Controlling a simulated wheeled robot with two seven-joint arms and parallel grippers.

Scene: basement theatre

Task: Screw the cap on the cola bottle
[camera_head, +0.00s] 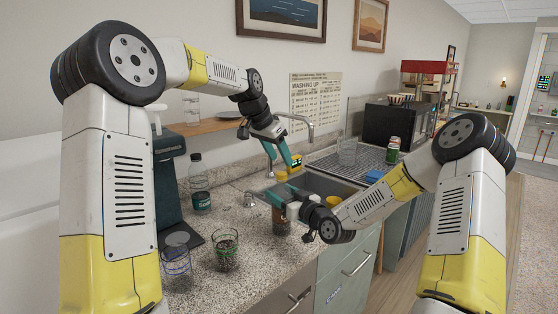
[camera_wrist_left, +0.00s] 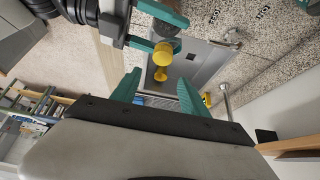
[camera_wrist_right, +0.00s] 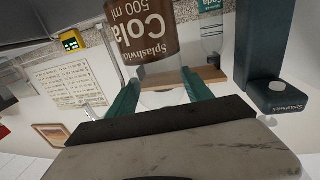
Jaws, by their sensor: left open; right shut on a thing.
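The cola bottle (camera_head: 281,222) has a brown label and stands upright over the counter by the sink. Its label shows close up in the right wrist view (camera_wrist_right: 148,30). My right gripper (camera_head: 283,203) is shut on the bottle.
A sink (camera_head: 325,183) with a tap (camera_head: 308,125) is behind. A yellow timer (camera_wrist_right: 72,41) is near the wall.

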